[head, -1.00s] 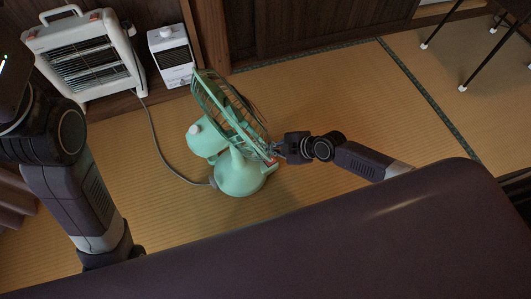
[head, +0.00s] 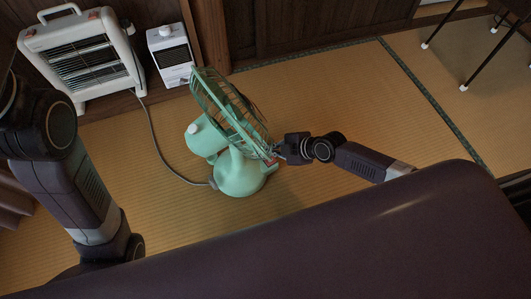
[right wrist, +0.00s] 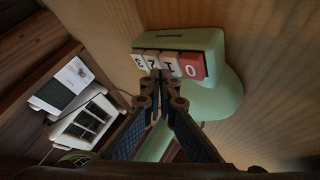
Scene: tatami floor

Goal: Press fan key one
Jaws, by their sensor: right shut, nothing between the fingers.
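The mint-green fan (head: 238,172) stands on the tatami floor, its cage tilted toward the upper left. In the right wrist view its base (right wrist: 222,95) carries a row of keys. The red key 0 (right wrist: 191,68) is at the right end. The white key one (right wrist: 171,64) is beside it, then key 2 (right wrist: 152,61) and key 3 (right wrist: 138,58). My right gripper (right wrist: 160,76) is shut and empty, its tips at the lower edge of keys one and 2. I cannot tell whether they touch. In the head view my right gripper (head: 277,151) is at the fan's right side. My left gripper is hidden.
A white heater (head: 85,60) and a small white appliance (head: 170,55) stand at the upper left by the wall. A grey cord (head: 155,140) runs along the floor to the fan base. Dark thin legs (head: 482,52) stand at the upper right.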

